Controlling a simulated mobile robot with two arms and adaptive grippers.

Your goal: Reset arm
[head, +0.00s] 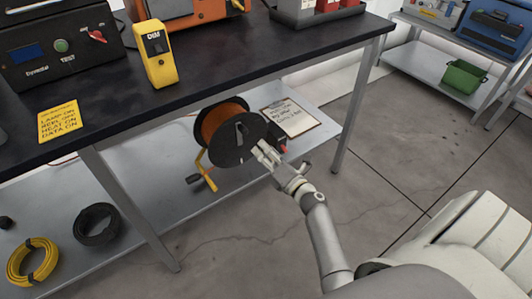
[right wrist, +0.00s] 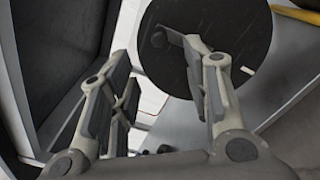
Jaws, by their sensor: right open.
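My right arm reaches in from the lower right in the head view. My right gripper (head: 273,157) is open in front of the right side of a black cable reel (head: 237,150) with orange cable (head: 215,122). The reel stands on the grey lower shelf under the dark workbench. In the right wrist view, my right gripper (right wrist: 165,90) has its two fingers spread apart, and the black disc of the reel (right wrist: 225,30) lies beyond the right finger. I cannot tell whether the finger touches the reel. My left gripper is not in view.
The workbench top (head: 215,60) and its leg (head: 362,105) are close to my right arm. A clipboard (head: 291,118) lies behind the gripper. A yellow DIM device (head: 155,54) stands on the bench. Black (head: 97,224) and yellow coils (head: 33,262) lie on the shelf. Floor at right is open.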

